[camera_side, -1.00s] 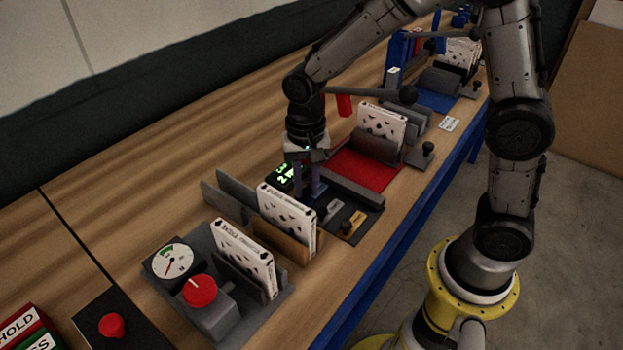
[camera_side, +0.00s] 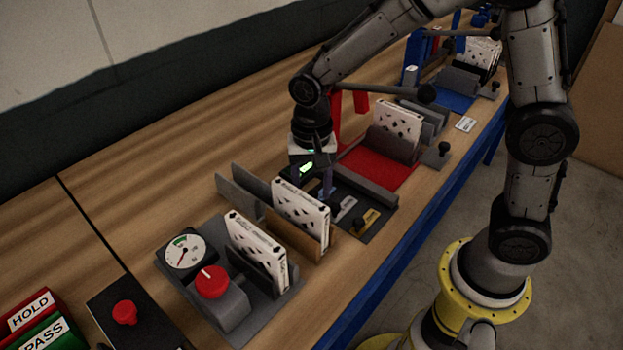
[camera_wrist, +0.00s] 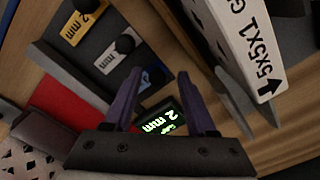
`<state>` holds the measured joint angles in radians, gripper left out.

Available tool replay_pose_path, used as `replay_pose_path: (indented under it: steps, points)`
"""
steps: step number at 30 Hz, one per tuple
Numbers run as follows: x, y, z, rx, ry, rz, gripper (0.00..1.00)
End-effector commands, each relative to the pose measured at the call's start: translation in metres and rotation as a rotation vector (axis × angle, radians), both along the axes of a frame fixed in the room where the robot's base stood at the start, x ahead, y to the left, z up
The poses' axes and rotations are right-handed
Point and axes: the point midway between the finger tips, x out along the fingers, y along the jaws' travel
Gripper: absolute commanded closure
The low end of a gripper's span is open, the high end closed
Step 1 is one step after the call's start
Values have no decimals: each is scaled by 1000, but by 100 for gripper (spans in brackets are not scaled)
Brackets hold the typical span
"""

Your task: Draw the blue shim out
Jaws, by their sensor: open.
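The blue shim (camera_wrist: 153,78) shows in the wrist view as the end one of a row of shims in a dark holder, with a black knob beside it and its label partly cut off. My gripper (camera_wrist: 161,73) is open, its two purple fingers apart, with the blue shim near the left fingertip. I cannot tell whether they touch. In the side view my gripper (camera_side: 326,188) points down at the far end of the holder and hides most of the blue shim. A grey shim (camera_side: 345,208) and a yellow shim (camera_side: 369,217) lie nearer the front edge.
A gap display (camera_wrist: 164,121) reading 2 mm stands by the fingers. A white boxed filter (camera_side: 301,213) stands upright close to the left, in a brown holder. A red mat (camera_side: 378,172) with another filter lies right. A dial (camera_side: 184,251) and red knob sit front left.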

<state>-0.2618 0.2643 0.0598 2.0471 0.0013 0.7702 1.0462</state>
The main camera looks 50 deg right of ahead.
Motion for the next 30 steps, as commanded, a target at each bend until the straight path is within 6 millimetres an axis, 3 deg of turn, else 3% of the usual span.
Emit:
replay_pose_path:
  steps: [5,15,21,30]
  points:
    - [1,0,16,1,-5,0,43]
    - [1,0,89,2,-8,0,43]
    - [1,0,122,1,-6,0,43]
    - [0,0,139,1,-2,0,43]
